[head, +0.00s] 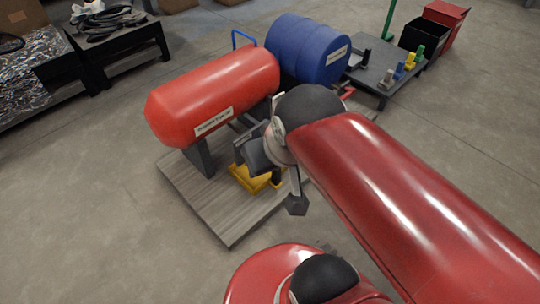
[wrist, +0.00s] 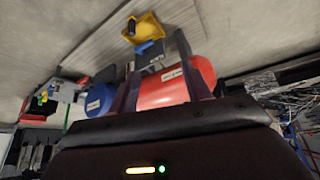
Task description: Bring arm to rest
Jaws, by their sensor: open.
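My gripper (head: 266,178) hangs at the end of my red arm, in front of the red tank and above the wooden base, partly hidden by my wrist. In the wrist view my gripper (wrist: 158,65) shows two dark fingers standing apart, with nothing held between them. Beyond the fingers, that view shows the red tank (wrist: 160,90), the blue drum (wrist: 98,98) and a yellow part (wrist: 150,28), all upside down.
The red tank (head: 212,92) stands on a wooden base (head: 235,218), with a yellow frame (head: 250,177) below. A blue drum (head: 308,48) stands behind. A low dark table (head: 372,77) and bins (head: 425,36) are at the back right; black tables (head: 120,42) stand left. Floor at front left is clear.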

